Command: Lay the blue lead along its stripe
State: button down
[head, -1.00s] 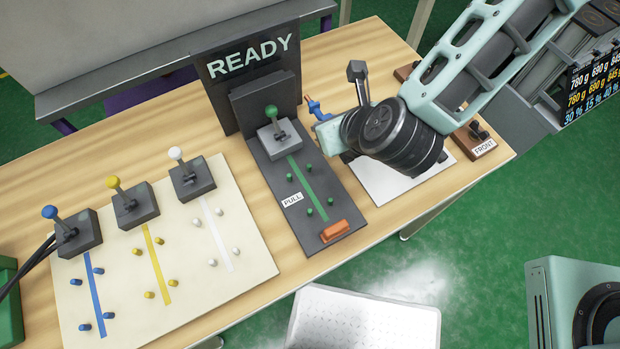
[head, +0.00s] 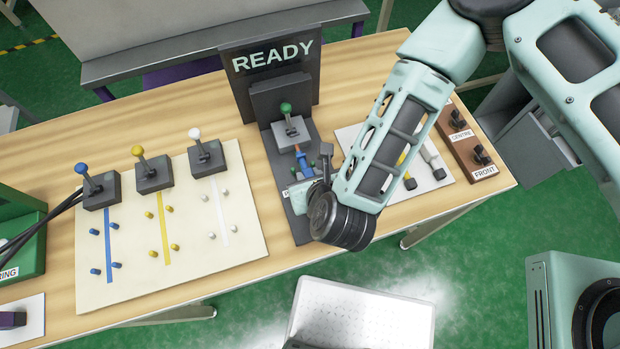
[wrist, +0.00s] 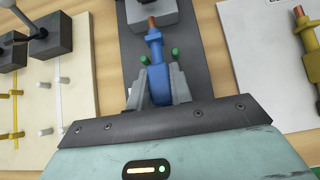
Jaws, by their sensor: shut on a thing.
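My gripper (wrist: 160,88) is shut on the blue lead (wrist: 155,62), a blue connector with a copper-coloured tip. The lead also shows in the head view (head: 302,162), over the dark test panel (head: 272,158) under the READY sign. Its tip points at the grey block with the green-knobbed lever (head: 287,110). Green pegs show on either side of the lead in the wrist view; whether it rests on the panel I cannot tell. The blue stripe (head: 107,245) lies on the cream board (head: 185,265) at left, between blue pegs, below the blue-knobbed lever (head: 84,172).
Yellow (head: 408,170) and white (head: 433,160) leads lie on a white sheet at right, beside a brown strip with FRONT and CENTRE labels (head: 468,145). Yellow and white stripes with pegs and upright levers share the cream board. Black cables and a green box (head: 25,240) stand at far left.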

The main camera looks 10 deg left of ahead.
jog(key=shift+f, duration=1.5)
jog(key=c, duration=1.3)
grip_release()
jog(key=shift+o, duration=0.2)
